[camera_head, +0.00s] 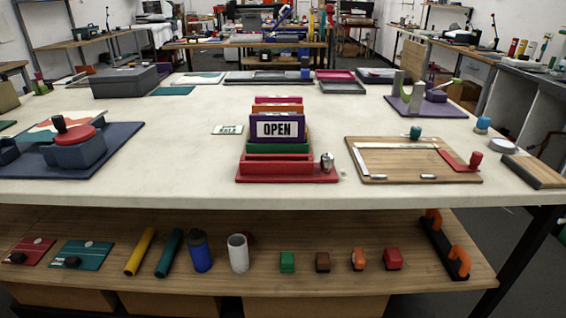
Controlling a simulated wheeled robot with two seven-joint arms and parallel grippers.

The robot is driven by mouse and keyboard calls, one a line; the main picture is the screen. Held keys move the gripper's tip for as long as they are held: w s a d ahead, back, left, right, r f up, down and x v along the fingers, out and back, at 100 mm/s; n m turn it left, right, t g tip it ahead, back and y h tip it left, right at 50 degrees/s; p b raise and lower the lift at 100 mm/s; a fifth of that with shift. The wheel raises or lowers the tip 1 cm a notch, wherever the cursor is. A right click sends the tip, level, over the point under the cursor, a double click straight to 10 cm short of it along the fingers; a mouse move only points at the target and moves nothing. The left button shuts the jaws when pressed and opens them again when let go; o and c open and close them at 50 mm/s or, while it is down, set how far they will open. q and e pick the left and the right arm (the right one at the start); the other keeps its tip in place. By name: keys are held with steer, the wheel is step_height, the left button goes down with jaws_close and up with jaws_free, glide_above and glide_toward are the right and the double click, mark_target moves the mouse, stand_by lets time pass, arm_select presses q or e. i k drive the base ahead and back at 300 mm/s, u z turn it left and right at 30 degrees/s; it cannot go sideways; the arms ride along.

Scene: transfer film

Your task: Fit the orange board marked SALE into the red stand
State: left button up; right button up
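The red stand (287,173) is on the white table near its front edge, at the middle of the picture. A purple board marked OPEN (277,129) stands upright at the stand. An orange board (277,108) shows as a strip behind and above the purple one. Its face is mostly hidden, and I cannot read any SALE mark on it or tell how it is seated. A pink board edge (278,99) shows farther back, and a green piece (278,148) lies below the purple board. Neither of my grippers is in view.
A small card with blurred green lettering (227,130) lies left of the stand. A silver knob (327,162) is at the stand's right end. A wooden framed board (400,160) lies to the right, and a blue board with a red-topped block (75,145) to the left. Table between is clear.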

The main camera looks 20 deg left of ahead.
mark_target(252, 168)
steer(key=z, duration=2.2)
steer(key=k, duration=0.8)
steer(key=u, duration=1.65)
